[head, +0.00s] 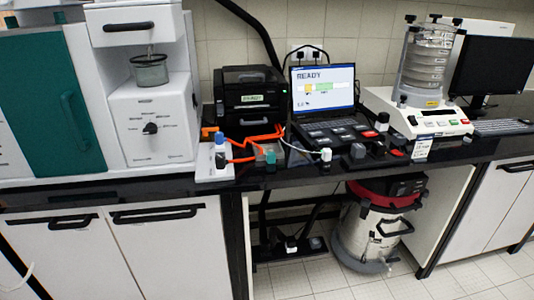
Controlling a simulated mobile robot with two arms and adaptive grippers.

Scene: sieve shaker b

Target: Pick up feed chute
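I cannot pick out a feed chute with certainty. The sieve shaker (420,118) stands at the right of the black bench top, with a stack of clear sieves (427,62) clamped upright on its white base. At the left, a white machine (155,130) has a glass beaker (150,72) in its recess, below a drawer-like front (133,28). Neither of my grippers shows in the head view.
A black printer-like box (250,100), orange cables (250,139) and small bottles (219,148) crowd the bench middle. A laptop (322,88) reads READY. A monitor (492,66) stands far right. A red-topped vacuum (372,222) stands under the bench. White cupboards (165,250) front the left side.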

